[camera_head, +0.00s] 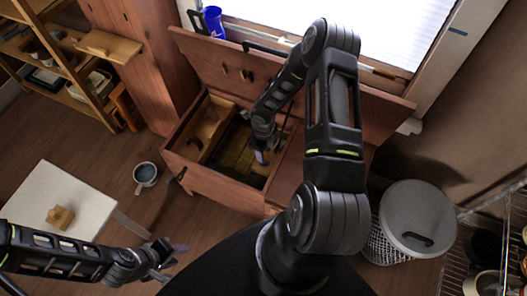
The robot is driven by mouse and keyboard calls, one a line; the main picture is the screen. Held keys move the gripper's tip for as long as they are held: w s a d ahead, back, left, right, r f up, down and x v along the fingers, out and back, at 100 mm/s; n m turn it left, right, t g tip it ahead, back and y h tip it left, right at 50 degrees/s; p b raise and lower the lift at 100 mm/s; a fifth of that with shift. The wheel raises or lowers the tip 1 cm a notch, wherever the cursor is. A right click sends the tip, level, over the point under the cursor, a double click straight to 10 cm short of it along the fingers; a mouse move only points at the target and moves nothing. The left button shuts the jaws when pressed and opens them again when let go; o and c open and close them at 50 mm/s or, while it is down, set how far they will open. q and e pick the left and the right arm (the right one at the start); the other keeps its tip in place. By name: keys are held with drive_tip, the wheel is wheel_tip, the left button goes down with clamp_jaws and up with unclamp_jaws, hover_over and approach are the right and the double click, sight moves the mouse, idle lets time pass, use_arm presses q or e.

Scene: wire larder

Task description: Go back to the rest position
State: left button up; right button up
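My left gripper (172,262) is at the lower left, over the brown floor to the right of a white table. Its two fingers are spread apart, with nothing between them. My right arm reaches up from the bottom centre, bends at the top, and comes down over an open wooden chest. My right gripper (263,154) is at the opening of this chest (218,184), near its right side. Its fingers are small and partly hidden by my own wrist, so I cannot tell how they stand. No held object shows there.
The white table (82,195) carries a small wooden block (60,217). A mug (145,174) is on the floor. A lidded wire bin (416,217) stands right of my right arm. A blue cup (213,20) is by the window. Shelves (60,60) stand at left, wire racks at right.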

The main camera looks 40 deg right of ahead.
drive_tip(key=shift+r, duration=0.45)
use_arm(q)
drive_tip(key=shift+r, duration=0.35)
